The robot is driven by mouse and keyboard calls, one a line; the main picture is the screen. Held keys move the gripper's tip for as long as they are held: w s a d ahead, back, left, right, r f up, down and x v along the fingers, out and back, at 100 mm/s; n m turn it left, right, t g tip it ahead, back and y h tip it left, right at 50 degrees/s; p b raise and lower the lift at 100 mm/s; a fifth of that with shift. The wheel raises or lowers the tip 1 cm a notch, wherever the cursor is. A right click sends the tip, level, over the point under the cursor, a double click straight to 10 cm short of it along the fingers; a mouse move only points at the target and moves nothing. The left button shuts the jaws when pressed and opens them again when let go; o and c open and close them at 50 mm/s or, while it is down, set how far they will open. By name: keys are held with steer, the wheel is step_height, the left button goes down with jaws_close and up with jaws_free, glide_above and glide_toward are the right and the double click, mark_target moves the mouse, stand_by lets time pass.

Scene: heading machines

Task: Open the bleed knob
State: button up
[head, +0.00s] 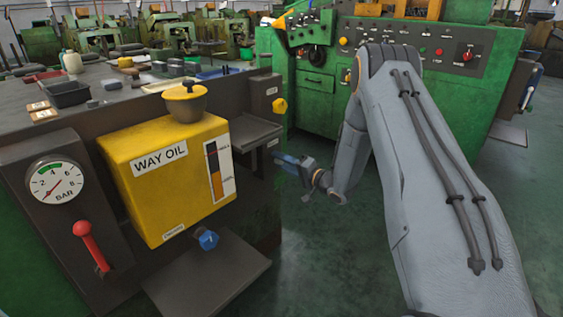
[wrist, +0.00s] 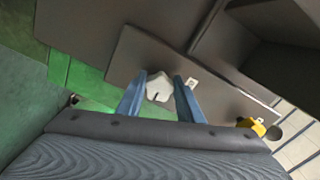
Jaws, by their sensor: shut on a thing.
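A pale, lobed knob (wrist: 158,88), which I take to be the bleed knob, is on a dark panel in the wrist view. A dark mark shows on its near edge. My gripper (wrist: 160,80) has its blue fingers on either side of the knob and is shut on it. In the head view my gripper (head: 280,158) reaches the right side of the dark cabinet. The pale knob cannot be made out there. A small white label (wrist: 192,83) sits beside the knob, too small to read.
The yellow WAY OIL tank (head: 165,180) hangs on the cabinet front, with a blue knob (head: 208,239) under it. A yellow knob (head: 280,105) and a dark shelf (head: 248,133) are near my gripper. A red lever (head: 90,245) stands at left. Green floor is clear at right.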

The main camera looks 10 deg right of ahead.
steer(key=o, duration=1.1)
steer(key=v, duration=0.8)
steer(key=shift+w, duration=0.1)
